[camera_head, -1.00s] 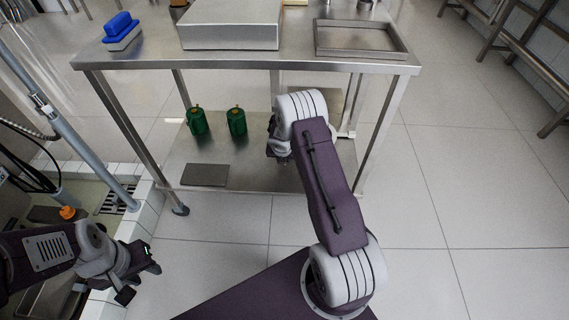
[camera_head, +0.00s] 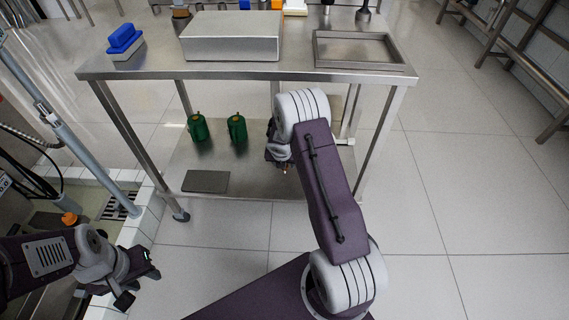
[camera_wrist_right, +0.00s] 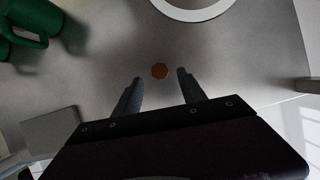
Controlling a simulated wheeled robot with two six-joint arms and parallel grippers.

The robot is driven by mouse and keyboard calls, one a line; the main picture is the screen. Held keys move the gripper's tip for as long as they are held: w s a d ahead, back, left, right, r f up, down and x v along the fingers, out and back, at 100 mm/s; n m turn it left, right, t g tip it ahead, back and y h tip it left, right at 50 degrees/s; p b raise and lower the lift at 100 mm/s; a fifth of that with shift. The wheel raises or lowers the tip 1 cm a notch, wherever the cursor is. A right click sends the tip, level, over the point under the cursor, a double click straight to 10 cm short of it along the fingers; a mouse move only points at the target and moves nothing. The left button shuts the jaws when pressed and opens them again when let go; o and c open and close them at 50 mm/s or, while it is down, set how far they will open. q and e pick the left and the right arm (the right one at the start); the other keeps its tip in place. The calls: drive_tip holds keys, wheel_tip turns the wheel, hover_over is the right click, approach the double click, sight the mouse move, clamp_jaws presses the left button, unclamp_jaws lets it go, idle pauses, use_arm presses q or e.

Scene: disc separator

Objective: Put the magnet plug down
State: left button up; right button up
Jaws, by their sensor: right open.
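A small orange-brown piece, which I take to be the magnet plug (camera_wrist_right: 160,71), shows in the right wrist view on or just above the metal lower shelf. It sits between and slightly beyond the two fingertips of my right gripper (camera_wrist_right: 158,82), with a gap on each side. That gripper is open. In the head view my right gripper (camera_head: 279,158) is low over the shelf, partly hidden by its arm, and a small orange tip shows beside it. My left gripper (camera_head: 140,282) is open and empty at the lower left, away from the table.
Two green jugs (camera_head: 198,127) (camera_head: 237,128) stand on the lower shelf (camera_head: 235,180), left of my right gripper. A flat grey plate (camera_head: 205,182) lies near its front edge. The upper tabletop (camera_head: 150,68) holds a metal box, an empty tray and a blue brush-like block.

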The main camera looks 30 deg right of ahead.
drive_tip(key=s+a+r+m+g+p, duration=0.1)
drive_tip(key=s+a+r+m, duration=0.2)
drive_tip(key=s+r+m, duration=0.25)
drive_tip(key=s+a+r+m+p, duration=0.2)
drive_tip(key=s+a+r+m, duration=0.15)
drive_tip(key=r+m, duration=0.3)
drive_tip(key=s+a+r+m+y, duration=0.1)
drive_tip(key=s+a+r+m, duration=0.1)
drive_tip(key=s+a+m, duration=0.2)
drive_tip(key=s+a+r+m+g+y, duration=0.1)
drive_tip(key=s+a+r+m+y, duration=0.1)
drive_tip(key=s+m, duration=0.9)
drive_tip(key=shift+s+a+r+m+g, duration=0.15)
drive_tip(key=shift+a+r+m+g, duration=0.25)
drive_tip(key=shift+a+m, duration=0.7)
drive_tip(key=shift+r, duration=0.25)
wheel_tip(320, 180, up, 39)
drive_tip(key=p, duration=3.9)
drive_tip(key=shift+r, duration=0.15)
